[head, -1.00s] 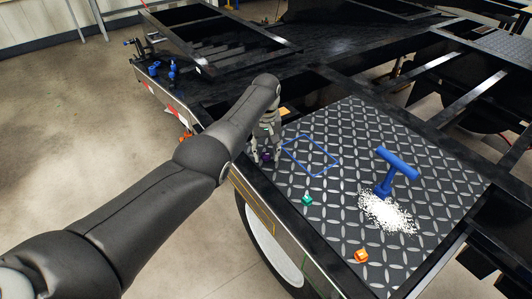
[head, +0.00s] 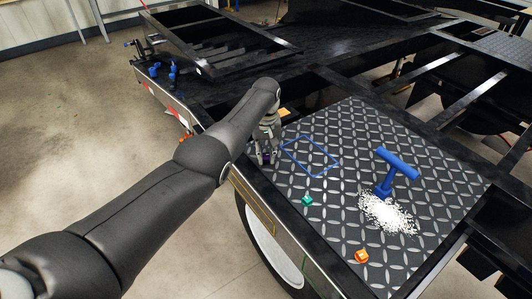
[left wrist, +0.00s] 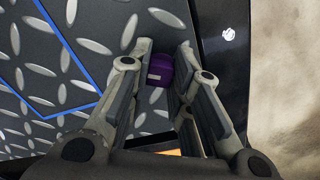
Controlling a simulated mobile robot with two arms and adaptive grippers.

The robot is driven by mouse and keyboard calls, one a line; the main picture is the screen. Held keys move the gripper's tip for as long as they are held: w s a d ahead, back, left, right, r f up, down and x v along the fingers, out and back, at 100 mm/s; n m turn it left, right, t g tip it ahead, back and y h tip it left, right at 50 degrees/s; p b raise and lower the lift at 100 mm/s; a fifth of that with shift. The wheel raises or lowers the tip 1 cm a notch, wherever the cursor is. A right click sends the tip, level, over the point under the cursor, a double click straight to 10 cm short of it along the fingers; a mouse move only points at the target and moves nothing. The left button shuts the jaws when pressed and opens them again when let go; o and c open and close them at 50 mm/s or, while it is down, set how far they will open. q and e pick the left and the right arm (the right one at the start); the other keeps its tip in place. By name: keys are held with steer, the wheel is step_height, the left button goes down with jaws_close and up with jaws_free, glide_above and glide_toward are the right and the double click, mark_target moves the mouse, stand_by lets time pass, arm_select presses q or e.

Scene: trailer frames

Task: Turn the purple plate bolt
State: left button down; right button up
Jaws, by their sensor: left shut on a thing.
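The purple plate bolt (left wrist: 160,72) sits at the near-left corner of the diamond-tread plate (head: 345,140), with a pale mark on its side. My left gripper (left wrist: 164,58) points down over it, with a finger on each side, shut on the bolt. In the head view, my left gripper (head: 266,158) mostly hides the bolt. My right gripper is in neither view.
A teal bolt (head: 307,201) and an orange bolt (head: 361,256) sit along the plate's near edge. A blue T-handle tool (head: 397,165) stands upright by a pile of white granules (head: 388,214). A blue outlined square (head: 310,156) lies beside my gripper.

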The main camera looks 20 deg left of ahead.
arm_select(q)
steer(key=m, duration=0.3)
steer(key=shift+m, duration=0.3)
steer(key=m, duration=0.4)
steer(key=shift+m, duration=0.3)
steer(key=m, duration=0.3)
steer(key=shift+m, duration=0.3)
steer(key=m, duration=0.4)
steer(key=shift+m, duration=0.3)
steer(key=m, duration=0.3)
steer(key=shift+m, duration=0.3)
steer(key=m, duration=0.8)
steer(key=shift+b, duration=0.3)
steer(key=shift+m, duration=1.9)
